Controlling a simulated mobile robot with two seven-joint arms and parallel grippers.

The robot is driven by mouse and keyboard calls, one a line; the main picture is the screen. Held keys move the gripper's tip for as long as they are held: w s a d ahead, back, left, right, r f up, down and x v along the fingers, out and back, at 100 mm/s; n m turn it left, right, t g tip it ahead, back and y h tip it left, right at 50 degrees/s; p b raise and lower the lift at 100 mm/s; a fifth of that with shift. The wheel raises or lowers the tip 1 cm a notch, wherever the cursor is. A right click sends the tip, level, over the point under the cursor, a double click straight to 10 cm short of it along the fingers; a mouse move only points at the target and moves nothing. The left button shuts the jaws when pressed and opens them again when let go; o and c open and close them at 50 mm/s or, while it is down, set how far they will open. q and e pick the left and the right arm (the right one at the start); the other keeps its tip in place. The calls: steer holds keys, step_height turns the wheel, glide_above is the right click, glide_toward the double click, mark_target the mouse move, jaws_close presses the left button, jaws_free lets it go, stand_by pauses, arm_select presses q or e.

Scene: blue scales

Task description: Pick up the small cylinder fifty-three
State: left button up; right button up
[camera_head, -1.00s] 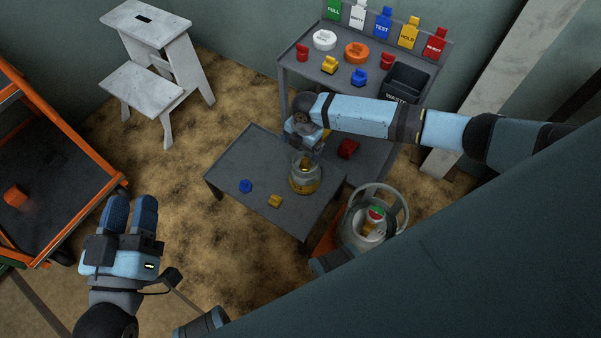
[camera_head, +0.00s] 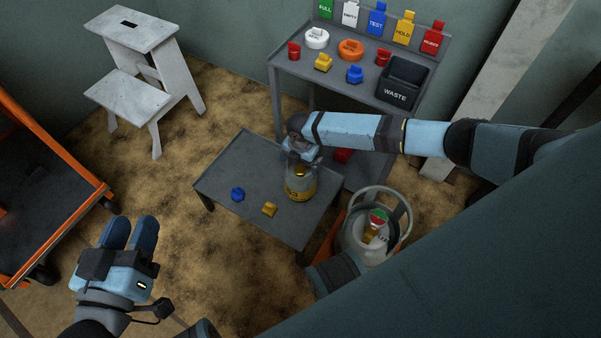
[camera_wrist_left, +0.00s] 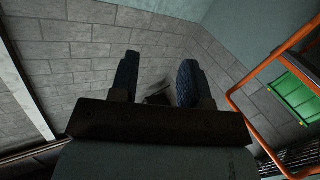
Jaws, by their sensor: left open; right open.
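The small cylinder (camera_head: 299,191), grey with a yellow band bearing a partly legible number, stands upright on the low grey table (camera_head: 233,172). My right gripper (camera_head: 300,163) is open, pointing down at the cylinder's top; its fingers overlap the collar and hide part of it. I cannot tell whether they touch it. My left gripper (camera_head: 130,232) is open and empty at the lower left, far from the table. Its two fingers also show in the left wrist view (camera_wrist_left: 158,82) with nothing between them.
A blue knob (camera_head: 237,194) and a yellow knob (camera_head: 269,209) lie left of the cylinder. A larger grey cylinder (camera_head: 355,239) stands to the right. Behind are a shelf with coloured caps, a waste bin (camera_head: 403,84) and a step stool (camera_head: 131,38). An orange-framed cart (camera_head: 60,150) is at left.

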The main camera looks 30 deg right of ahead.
step_height(320, 180, down, 4)
steer(key=shift+s+r+b, duration=0.1)
steer(key=shift+r+b, duration=0.1)
steer(key=shift+b, duration=0.45)
steer(key=shift+r, duration=0.1)
steer(key=c, duration=1.4)
steer(key=shift+r, duration=0.1)
steer(key=shift+c, duration=0.5)
steer(key=shift+r, duration=0.1)
